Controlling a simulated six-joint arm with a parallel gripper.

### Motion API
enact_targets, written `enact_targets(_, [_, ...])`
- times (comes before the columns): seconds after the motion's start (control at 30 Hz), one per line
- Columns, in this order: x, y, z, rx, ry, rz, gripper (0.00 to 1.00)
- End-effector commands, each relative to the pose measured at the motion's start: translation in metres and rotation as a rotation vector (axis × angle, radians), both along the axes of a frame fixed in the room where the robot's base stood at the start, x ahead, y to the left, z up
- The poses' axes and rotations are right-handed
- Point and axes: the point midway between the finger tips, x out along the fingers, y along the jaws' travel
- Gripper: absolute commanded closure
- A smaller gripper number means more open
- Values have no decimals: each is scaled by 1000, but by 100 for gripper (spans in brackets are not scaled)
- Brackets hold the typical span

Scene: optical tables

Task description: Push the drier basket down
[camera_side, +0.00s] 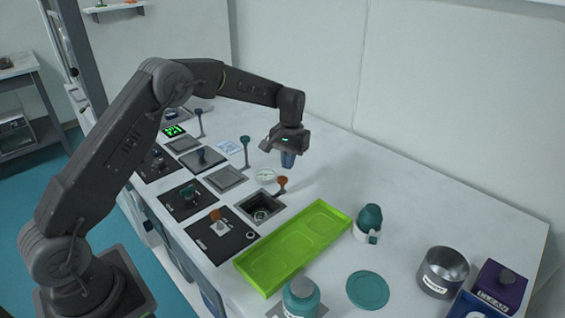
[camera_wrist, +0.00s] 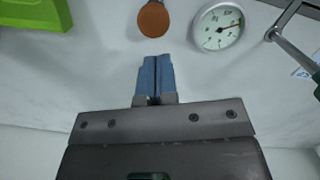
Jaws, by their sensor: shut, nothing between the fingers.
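A square well (camera_side: 246,209) is set into the bench left of the green tray, with a dark round basket-like part (camera_side: 262,213) low inside it. I take this for the drier basket, but its detail is too small to be sure. An orange-knobbed lever (camera_side: 281,181) stands just behind the well; its round orange knob (camera_wrist: 153,19) also shows in the wrist view. My gripper (camera_side: 288,160) is above the bench behind the lever, its blue fingers (camera_wrist: 154,75) pressed together and empty. In the wrist view the fingers point toward the knob and appear apart from it.
A dial gauge (camera_wrist: 217,28) lies beside the lever. A teal-knobbed lever (camera_side: 245,147) stands farther back left. The green tray (camera_side: 341,213), a teal-topped vessel (camera_side: 369,218) and a metal pot (camera_side: 443,271) are to the right. The bench toward the wall is clear.

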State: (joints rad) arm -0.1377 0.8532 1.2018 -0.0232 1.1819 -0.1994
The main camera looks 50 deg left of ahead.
Motion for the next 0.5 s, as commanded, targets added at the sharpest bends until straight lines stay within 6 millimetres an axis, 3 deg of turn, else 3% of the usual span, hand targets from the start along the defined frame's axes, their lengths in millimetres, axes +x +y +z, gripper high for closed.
enact_targets(0.23, [2,0,16,0,-3,0,100])
enact_targets(0.5, [8,3,75,1,-6,0,100])
